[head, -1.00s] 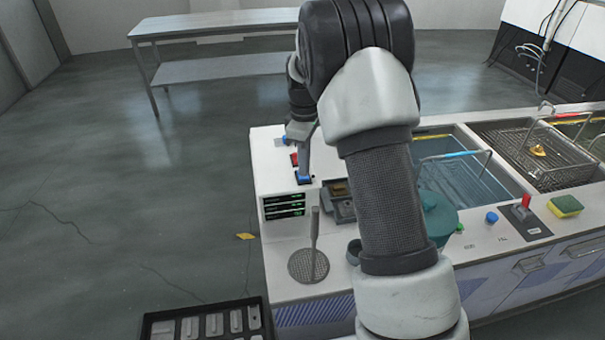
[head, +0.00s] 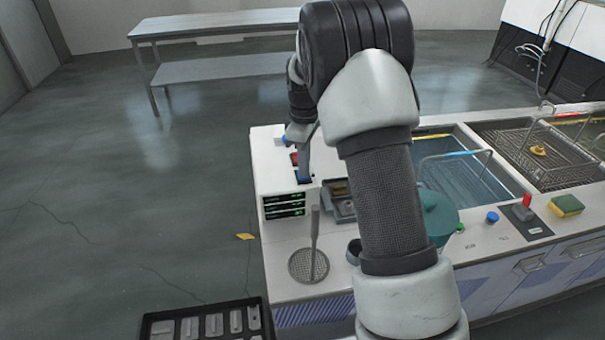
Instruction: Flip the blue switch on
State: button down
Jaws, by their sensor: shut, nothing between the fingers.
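Green displays (head: 284,205) are on the unit's front. A round mesh skimmer (head: 309,265) stands in front. A teal container (head: 440,216), blue knob (head: 492,217), red switch (head: 526,201) and sponge (head: 565,206) lie right. A black tray (head: 150,322) is at the lower left.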

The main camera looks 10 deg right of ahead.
jog(key=shift+f, duration=0.4)
jog(key=shift+r+p, duration=2.25)
jog(key=shift+r, duration=1.25)
jog(key=shift+r, duration=0.1)
jog(key=s+r+m+t, duration=0.3)
jog(key=s+r+m, duration=0.3)
jog(key=s+r, duration=0.85)
jog(key=s+r+m+t, duration=0.1)
jog(key=s+m, duration=0.5)
jog(key=s, duration=1.1)
jog(key=shift+s+r+t, duration=0.25)
jog(key=shift+r+t, duration=0.15)
jog(key=shift+t, duration=0.4)
